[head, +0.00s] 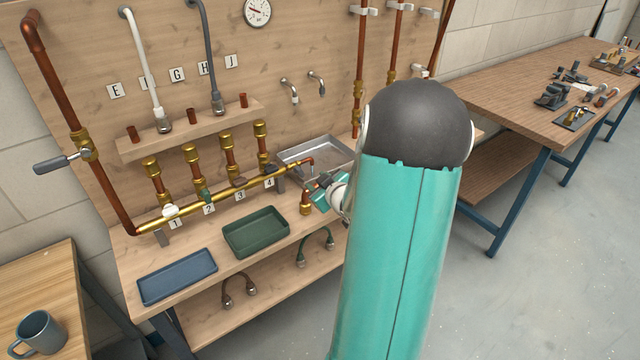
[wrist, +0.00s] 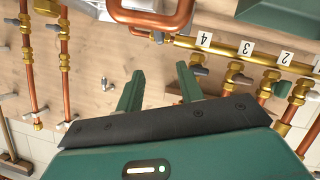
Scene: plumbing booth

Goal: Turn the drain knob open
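A brass manifold (head: 215,198) with several valves and number cards 1 to 4 runs along the bench; it also shows upside down in the wrist view (wrist: 215,47). A copper pipe (head: 304,162) at its right end reaches over a metal tray (head: 335,152). A copper elbow with a brass fitting (head: 305,209) hangs beside my gripper (head: 323,191). I cannot single out the drain knob with certainty; my arm hides part of that area. In the wrist view my gripper (wrist: 160,88) is open, with nothing between its fingers. A bent copper pipe (wrist: 152,18) lies beyond the fingertips.
A green tray (head: 256,232) and a blue tray (head: 177,277) sit on the bench front. Vertical copper pipes (head: 360,70) stand at the back right. A lever valve (head: 62,160) sticks out at the left. Another workbench (head: 540,90) is at the right.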

